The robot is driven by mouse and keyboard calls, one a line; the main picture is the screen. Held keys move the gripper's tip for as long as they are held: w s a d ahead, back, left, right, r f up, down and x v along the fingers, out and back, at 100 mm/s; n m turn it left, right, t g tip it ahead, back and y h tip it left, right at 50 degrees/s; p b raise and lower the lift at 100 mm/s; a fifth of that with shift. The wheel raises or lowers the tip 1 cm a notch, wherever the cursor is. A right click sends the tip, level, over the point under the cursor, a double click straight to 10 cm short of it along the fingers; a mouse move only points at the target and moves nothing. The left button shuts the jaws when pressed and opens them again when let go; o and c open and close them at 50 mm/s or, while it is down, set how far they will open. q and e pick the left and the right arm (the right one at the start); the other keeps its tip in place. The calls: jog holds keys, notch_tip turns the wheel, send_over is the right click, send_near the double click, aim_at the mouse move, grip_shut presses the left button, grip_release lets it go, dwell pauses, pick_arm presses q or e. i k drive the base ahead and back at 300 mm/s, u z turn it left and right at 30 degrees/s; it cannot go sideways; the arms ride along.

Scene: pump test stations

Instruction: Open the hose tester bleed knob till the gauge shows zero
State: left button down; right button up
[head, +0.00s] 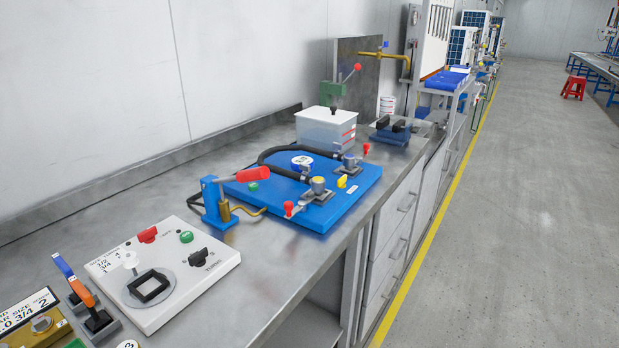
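The hose tester is a blue board (322,217) lying on the steel bench in the head view. A black hose (277,150) curves over it between two metal end fittings. Neither of my grippers is in view.
A blue hand pump (216,203) with a red handle (252,174) stands left of the board. A white panel (163,273) is in front, a white tank (326,128) behind.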

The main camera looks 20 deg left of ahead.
aim_at(342, 184)
jog(key=z, duration=1)
jog(key=i, duration=1.7)
jog(key=u, duration=1.35)
